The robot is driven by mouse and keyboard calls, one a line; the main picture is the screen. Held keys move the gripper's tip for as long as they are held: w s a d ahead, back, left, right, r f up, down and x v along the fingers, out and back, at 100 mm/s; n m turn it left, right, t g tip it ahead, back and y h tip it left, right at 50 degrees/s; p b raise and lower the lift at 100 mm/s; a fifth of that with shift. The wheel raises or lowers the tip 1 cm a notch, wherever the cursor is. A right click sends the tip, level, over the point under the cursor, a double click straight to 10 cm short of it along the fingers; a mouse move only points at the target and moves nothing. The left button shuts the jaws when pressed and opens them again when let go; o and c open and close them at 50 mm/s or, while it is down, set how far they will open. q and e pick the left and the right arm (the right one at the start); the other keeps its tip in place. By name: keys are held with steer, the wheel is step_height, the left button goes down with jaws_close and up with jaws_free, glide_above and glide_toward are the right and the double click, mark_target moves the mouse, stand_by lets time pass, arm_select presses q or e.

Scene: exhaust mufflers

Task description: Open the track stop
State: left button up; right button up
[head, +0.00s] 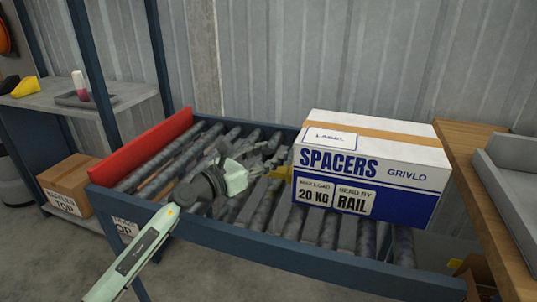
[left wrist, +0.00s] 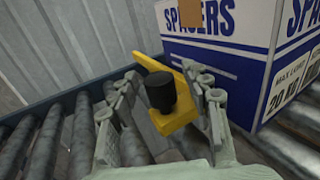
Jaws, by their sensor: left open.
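The track stop (left wrist: 178,118) is a yellow bracket with a black knob on it, beside the box on the roller track. In the head view only a small yellow part of it (head: 281,172) shows at the box's left side; the rest is hidden by my gripper. My left gripper (head: 262,161) is open over the rollers. In the left wrist view its fingers (left wrist: 163,88) stand on either side of the knob, with the right finger close to the yellow bracket. Whether they touch is unclear. My right gripper is not in view.
A white and blue SPACERS box (head: 372,170) sits on the roller track (head: 310,262) right of the stop. A red end plate (head: 140,148) closes the track's left end. A wooden table (head: 490,190) stands at right, a shelf (head: 75,98) at left.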

arm_select(q)
steer(key=shift+c, duration=0.4)
jaws_close()
